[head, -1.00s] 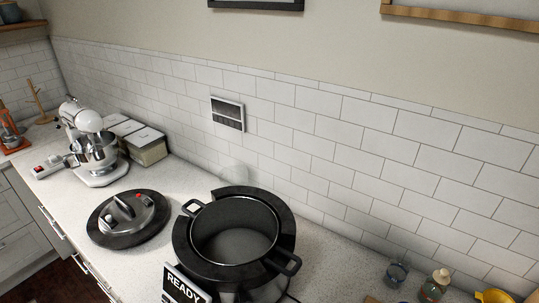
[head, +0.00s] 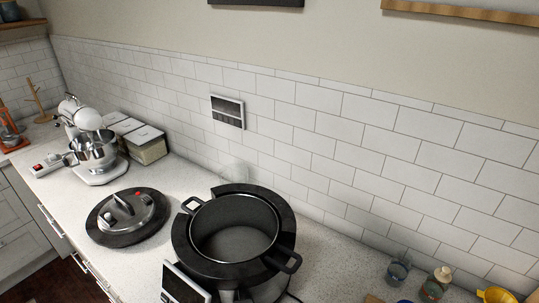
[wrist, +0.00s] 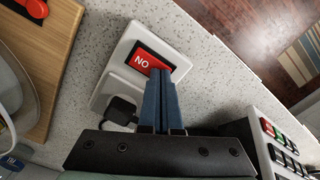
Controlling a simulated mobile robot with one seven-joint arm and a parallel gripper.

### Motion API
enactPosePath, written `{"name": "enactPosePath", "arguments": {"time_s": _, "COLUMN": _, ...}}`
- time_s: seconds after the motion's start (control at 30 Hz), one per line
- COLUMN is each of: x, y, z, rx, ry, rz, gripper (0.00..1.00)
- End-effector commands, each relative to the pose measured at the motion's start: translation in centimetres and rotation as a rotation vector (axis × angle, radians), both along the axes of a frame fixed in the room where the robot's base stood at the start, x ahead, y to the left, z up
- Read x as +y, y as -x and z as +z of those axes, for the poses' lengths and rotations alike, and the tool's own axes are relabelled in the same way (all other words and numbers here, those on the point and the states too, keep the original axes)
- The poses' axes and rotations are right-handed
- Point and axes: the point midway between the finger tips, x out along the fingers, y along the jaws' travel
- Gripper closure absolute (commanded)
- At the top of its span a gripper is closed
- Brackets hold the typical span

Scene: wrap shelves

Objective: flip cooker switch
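The cooker (head: 186,245) is a large dark round pot with an open top and a small front display (head: 181,287), which is dark. Its lid (head: 128,217) lies apart on the counter to the left. In the wrist view, a white switch box (wrist: 117,73) has a red switch (wrist: 151,62) lettered "NO" as seen from here. A black plug (wrist: 121,108) sits at the box. My gripper (wrist: 160,72) is shut and empty, its blue fingertips at the lower edge of the red switch; contact cannot be told. My gripper is not in the head view.
A white stand mixer (head: 88,140) and boxes (head: 145,145) stand at the back left. A glass (head: 398,270) and a bottle (head: 437,283) stand at the right. A wooden board (wrist: 50,60) and a panel with buttons (wrist: 282,145) flank my gripper.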

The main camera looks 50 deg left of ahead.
Motion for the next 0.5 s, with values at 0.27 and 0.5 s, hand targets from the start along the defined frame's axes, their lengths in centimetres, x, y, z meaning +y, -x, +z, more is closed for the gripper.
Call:
{"name": "enactPosePath", "arguments": {"time_s": 0.27, "x": 0.0, "y": 0.0, "z": 0.8, "rx": 0.000, "ry": 0.000, "rz": -0.001, "gripper": 1.00}}
{"name": "enactPosePath", "arguments": {"time_s": 0.5, "x": 0.0, "y": 0.0, "z": 2.7, "rx": 0.000, "ry": 0.000, "rz": 0.000, "gripper": 1.00}}
